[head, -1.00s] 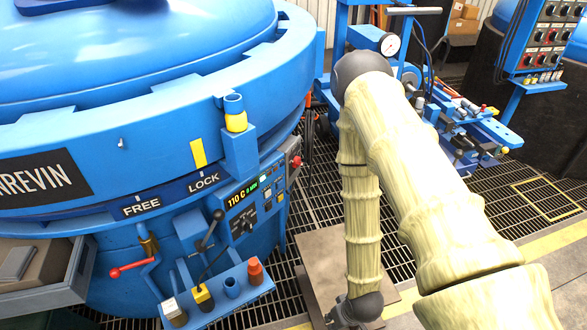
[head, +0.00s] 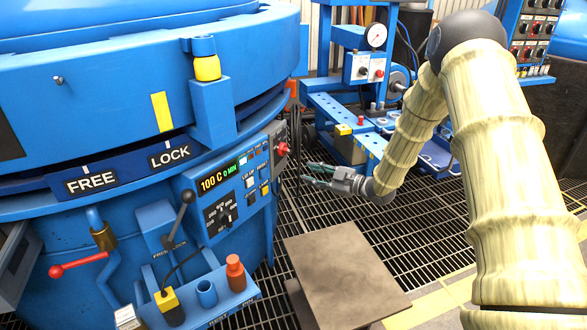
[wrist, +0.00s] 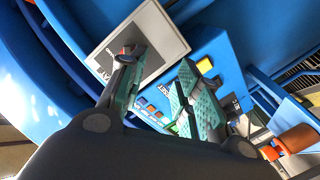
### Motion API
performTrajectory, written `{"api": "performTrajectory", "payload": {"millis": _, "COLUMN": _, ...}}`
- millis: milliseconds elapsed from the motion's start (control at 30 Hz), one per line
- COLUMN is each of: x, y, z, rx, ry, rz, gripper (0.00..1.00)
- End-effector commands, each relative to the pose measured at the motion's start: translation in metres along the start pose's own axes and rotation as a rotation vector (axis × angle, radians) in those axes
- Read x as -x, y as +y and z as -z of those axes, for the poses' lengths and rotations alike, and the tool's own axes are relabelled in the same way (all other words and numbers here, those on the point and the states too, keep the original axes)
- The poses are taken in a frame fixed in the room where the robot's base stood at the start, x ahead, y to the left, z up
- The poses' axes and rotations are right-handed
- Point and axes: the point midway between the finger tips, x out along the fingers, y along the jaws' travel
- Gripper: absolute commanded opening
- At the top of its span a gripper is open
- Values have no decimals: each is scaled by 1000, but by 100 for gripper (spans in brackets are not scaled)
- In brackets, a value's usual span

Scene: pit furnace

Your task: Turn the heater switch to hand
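My gripper (head: 309,174) is open and empty, its teal-padded fingers pointing left toward the right side of the furnace control panel (head: 196,205). In the wrist view my gripper (wrist: 158,72) has its fingers apart. A grey plate (wrist: 165,38) with a small dark knob (wrist: 130,52) lies beyond the left finger, which partly covers it; the lettering that shows seems to end in "AT". I cannot tell whether the finger touches the knob. In the head view a black knob (head: 223,213) sits below the lit display; its small labels are unreadable, so I cannot tell which knob is the heater switch.
A blue shelf (head: 228,290) with small items juts out below the panel. A brown platform (head: 345,275) stands on the grating below my gripper. A blue machine (head: 335,112) stands behind.

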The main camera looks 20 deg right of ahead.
Motion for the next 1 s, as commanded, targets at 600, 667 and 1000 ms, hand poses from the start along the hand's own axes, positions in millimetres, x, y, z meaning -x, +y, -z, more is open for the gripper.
{"api": "performTrajectory", "payload": {"millis": 600, "x": -1, "y": 54, "z": 12, "rx": 264, "ry": 185, "rz": 30, "gripper": 33}}
{"api": "performTrajectory", "payload": {"millis": 667, "x": -10, "y": 53, "z": 13, "rx": 265, "ry": 184, "rz": 31, "gripper": 33}}
{"api": "performTrajectory", "payload": {"millis": 1000, "x": -64, "y": 50, "z": 22, "rx": 263, "ry": 184, "rz": 30, "gripper": 33}}
